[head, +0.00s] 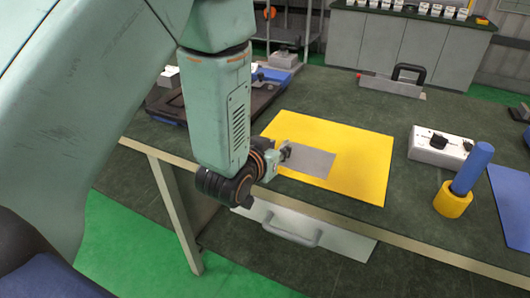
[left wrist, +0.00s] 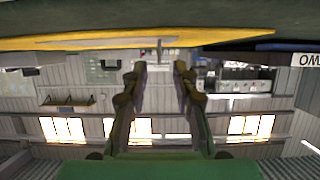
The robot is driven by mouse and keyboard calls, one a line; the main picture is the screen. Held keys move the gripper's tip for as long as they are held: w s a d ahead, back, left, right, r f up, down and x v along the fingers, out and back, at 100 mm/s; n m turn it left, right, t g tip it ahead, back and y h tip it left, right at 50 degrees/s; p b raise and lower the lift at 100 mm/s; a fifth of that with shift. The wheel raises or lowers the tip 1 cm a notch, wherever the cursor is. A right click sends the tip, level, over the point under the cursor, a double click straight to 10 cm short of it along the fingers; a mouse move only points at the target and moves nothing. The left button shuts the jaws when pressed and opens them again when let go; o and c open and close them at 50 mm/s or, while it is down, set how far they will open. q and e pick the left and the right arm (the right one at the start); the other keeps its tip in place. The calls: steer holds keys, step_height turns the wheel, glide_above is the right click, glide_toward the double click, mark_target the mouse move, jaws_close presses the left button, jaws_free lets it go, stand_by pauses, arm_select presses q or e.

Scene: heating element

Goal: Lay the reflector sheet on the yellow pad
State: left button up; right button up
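The reflector sheet (head: 312,163) is a thin grey rectangle. It appears to lie flat on the left-middle part of the yellow pad (head: 360,145), within its edges. My left gripper (head: 286,153) is at the sheet's left end, low over the pad. In the left wrist view, which is upside down, its two fingers (left wrist: 159,75) stand apart. A small upright tab shows beyond their tips, not clamped. The sheet (left wrist: 90,44) and the pad (left wrist: 30,43) show nearly edge-on along the top. My right gripper is not in view.
The dark green table (head: 330,95) carries a white control box (head: 440,147), a blue cylinder in a yellow ring (head: 455,202) and a blue sheet (head: 510,195) at right. A black tray (head: 170,105) lies left of the pad. A handled clamp-like tool (head: 392,85) lies behind.

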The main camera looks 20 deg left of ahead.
arm_select(q)
steer(key=p+v, duration=0.1)
steer(key=v, duration=0.5)
steer(key=shift+s+r+p, duration=0.2)
steer(key=shift+r+p, duration=0.05)
steer(key=shift+p, duration=0.05)
steer(key=shift+s+r+p, duration=0.2)
steer(key=shift+s+p, duration=0.35)
steer(key=s+f+g, duration=0.1)
steer(key=f, duration=0.1)
steer(key=s+f+g, duration=0.1)
steer(key=s+f, duration=0.1)
steer(key=s+a+f, duration=0.1)
steer(key=f, duration=0.1)
steer(key=shift+s+f+g, duration=0.15)
steer(key=shift+f+g, duration=0.25)
steer(key=s+f+g, duration=0.5)
steer(key=s+f, duration=0.3)
steer(key=s, duration=0.4)
steer(key=s+a+f+g, duration=0.1)
steer(key=s+f+g, duration=0.4)
steer(key=s+f, duration=0.4)
steer(key=s, duration=0.3)
steer(key=shift+s+a+f+n+g, duration=0.3)
steer(key=shift+s+n+g, duration=0.05)
steer(key=shift+n+g, duration=0.05)
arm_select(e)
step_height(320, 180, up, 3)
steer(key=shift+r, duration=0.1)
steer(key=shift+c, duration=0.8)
